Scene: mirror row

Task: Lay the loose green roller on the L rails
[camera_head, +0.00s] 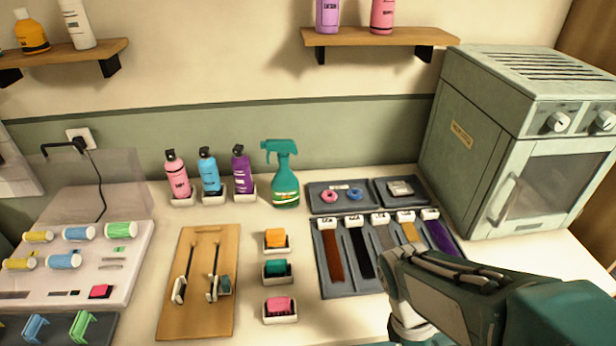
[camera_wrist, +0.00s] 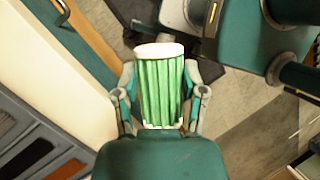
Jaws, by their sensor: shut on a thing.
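My gripper (camera_wrist: 163,97) is shut on a ribbed green roller (camera_wrist: 161,90) with a pale end, seen in the wrist view. Its fingers press on both sides of the roller. In the head view my gripper and the held roller are not clearly visible; my arm reaches in from the lower right. The pale roller stand (camera_head: 131,283) is at the left, with yellow, blue and green rollers in its back row. Its second row holds a yellow and a blue roller, with a bare spot with small green rails (camera_head: 116,258) at the right. I cannot read an L there.
A wooden board (camera_head: 201,325) with hair tools and small trays with coloured blocks (camera_head: 279,304) lie between the stand and my arm. Spray bottles (camera_head: 284,178) stand behind. Green and blue clips (camera_head: 82,326) lie before the stand. A cabinet (camera_head: 480,130) is at the right.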

